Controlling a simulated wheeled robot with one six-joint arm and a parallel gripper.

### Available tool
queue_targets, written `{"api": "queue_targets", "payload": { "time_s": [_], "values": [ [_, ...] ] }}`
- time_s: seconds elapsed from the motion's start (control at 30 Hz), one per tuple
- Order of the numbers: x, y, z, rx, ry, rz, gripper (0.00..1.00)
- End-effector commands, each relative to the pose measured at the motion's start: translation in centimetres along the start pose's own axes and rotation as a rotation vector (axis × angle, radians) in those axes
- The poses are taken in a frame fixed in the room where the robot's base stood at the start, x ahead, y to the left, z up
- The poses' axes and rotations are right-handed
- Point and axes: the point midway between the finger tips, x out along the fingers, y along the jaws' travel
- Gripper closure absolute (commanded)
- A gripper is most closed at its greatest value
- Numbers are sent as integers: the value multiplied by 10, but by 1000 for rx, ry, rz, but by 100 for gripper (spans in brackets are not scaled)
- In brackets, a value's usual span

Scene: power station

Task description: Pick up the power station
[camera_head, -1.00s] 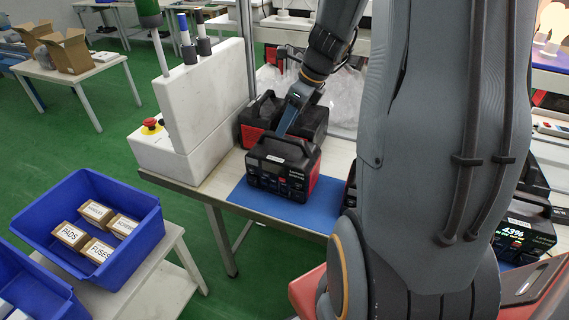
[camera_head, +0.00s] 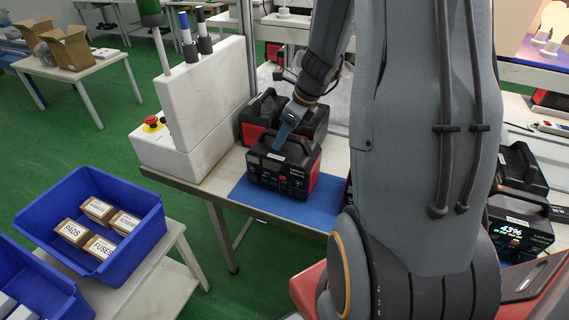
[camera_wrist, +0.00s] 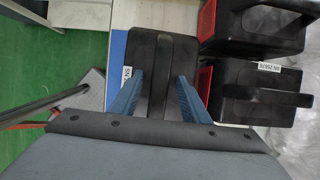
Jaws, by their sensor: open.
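A black and red power station (camera_head: 284,170) stands upright on a blue mat (camera_head: 236,192) at the table's left end. My gripper (camera_head: 282,138) points down at its top, by the carrying handle. In the wrist view my gripper (camera_wrist: 157,92) is open, with one blue finger on each side of the power station's black top (camera_wrist: 160,60). I cannot tell whether the fingers touch it. Part of the top is hidden by my gripper in the head view.
Another power station (camera_head: 262,115) stands close behind. More stand at the right, one with a lit display (camera_head: 516,234). A white control box with a red emergency button (camera_head: 152,122) is at the left. A blue bin (camera_head: 40,222) holds small boxes.

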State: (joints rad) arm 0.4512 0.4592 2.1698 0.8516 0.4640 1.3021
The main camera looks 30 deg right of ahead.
Motion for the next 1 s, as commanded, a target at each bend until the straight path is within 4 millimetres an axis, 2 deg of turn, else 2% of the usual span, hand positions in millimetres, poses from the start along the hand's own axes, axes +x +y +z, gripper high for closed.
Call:
{"api": "queue_targets", "payload": {
  "time_s": [0.23, 0.5, 1.0],
  "values": [
    [3, 0, -1, 1, 0, 1, 58],
    [3, 0, -1, 1, 0, 0, 100],
    [2, 0, -1, 0, 0, -1, 100]
  ]
}}
